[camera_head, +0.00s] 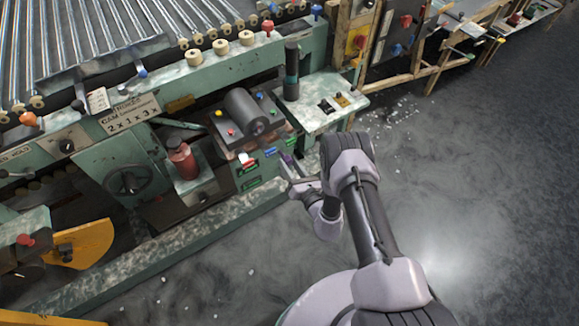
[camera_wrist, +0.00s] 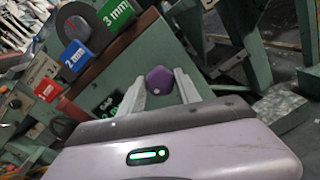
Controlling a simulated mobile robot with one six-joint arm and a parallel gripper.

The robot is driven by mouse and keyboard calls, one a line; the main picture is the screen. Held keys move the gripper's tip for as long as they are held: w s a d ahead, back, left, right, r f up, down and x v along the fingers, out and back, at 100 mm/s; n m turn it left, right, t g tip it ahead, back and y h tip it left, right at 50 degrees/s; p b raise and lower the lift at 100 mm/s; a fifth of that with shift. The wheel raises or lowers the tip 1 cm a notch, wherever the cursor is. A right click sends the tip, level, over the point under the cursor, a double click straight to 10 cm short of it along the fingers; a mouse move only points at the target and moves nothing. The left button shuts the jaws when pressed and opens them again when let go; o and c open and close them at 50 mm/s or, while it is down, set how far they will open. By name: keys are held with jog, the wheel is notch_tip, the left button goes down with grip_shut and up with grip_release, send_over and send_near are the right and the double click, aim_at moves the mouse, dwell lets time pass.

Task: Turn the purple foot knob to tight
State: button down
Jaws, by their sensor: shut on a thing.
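The purple foot knob (camera_wrist: 160,80) is a small faceted knob in the middle of the wrist view. It sits between the two fingertips of my gripper (camera_wrist: 160,88), which is shut on it. In the head view my gripper (camera_head: 296,178) reaches the front of the green machine, low at its right part. The purple knob (camera_head: 287,158) is small there and partly hidden by the fingers. I cannot read the knob's turn position or a tight mark.
Coloured blocks stand beside the knob: green "3 mm" (camera_wrist: 117,14), blue "2 mm" (camera_wrist: 76,60) and red "1 mm" (camera_wrist: 47,89). A dark cylinder (camera_head: 252,112) lies on the machine above. A red bottle-shaped part (camera_head: 182,158) stands to the left. Open floor (camera_head: 480,190) lies right.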

jog(key=m+b, duration=0.1)
jog(key=m, duration=0.4)
jog(key=shift+f+b, duration=0.1)
jog(key=shift+b, duration=0.2)
jog(key=m+g+y, duration=0.1)
jog(key=m, duration=0.4)
jog(key=shift+d, duration=0.1)
jog(key=m, duration=0.5)
jog(key=m+y, duration=0.1)
jog(key=m, duration=0.3)
jog(key=shift+m, duration=0.7)
jog(key=c, duration=0.9)
grip_release()
jog(key=shift+w, duration=0.1)
jog(key=shift+o, duration=0.2)
